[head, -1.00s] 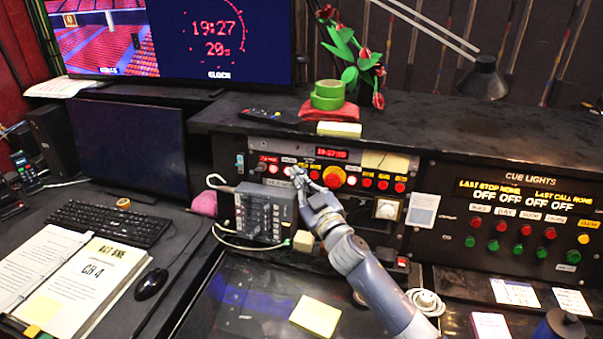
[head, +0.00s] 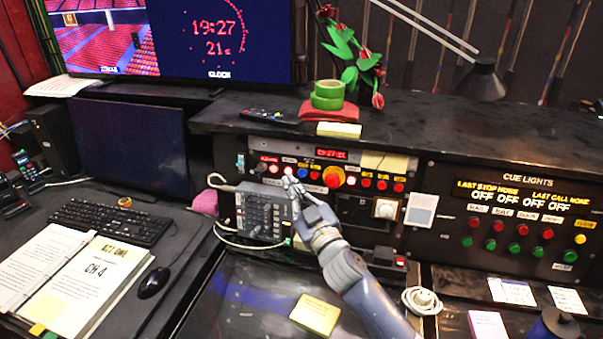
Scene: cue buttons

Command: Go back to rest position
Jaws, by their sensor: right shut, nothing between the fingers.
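My right gripper (head: 289,184) is in the head view, in front of the black button panel (head: 352,211). It is shut and empty. Its fingertips are near the row of round buttons, by a lit white button (head: 288,170) and just left of the large red knob with a yellow ring (head: 333,177). I cannot tell whether the fingertips touch the panel. The arm comes up from the lower right. My left gripper is not in view.
A grey control box (head: 263,213) with a cable hangs just left of my gripper. The cue lights panel (head: 520,215) is at right. A desk with keyboard (head: 112,220) and binder (head: 105,273) is at left.

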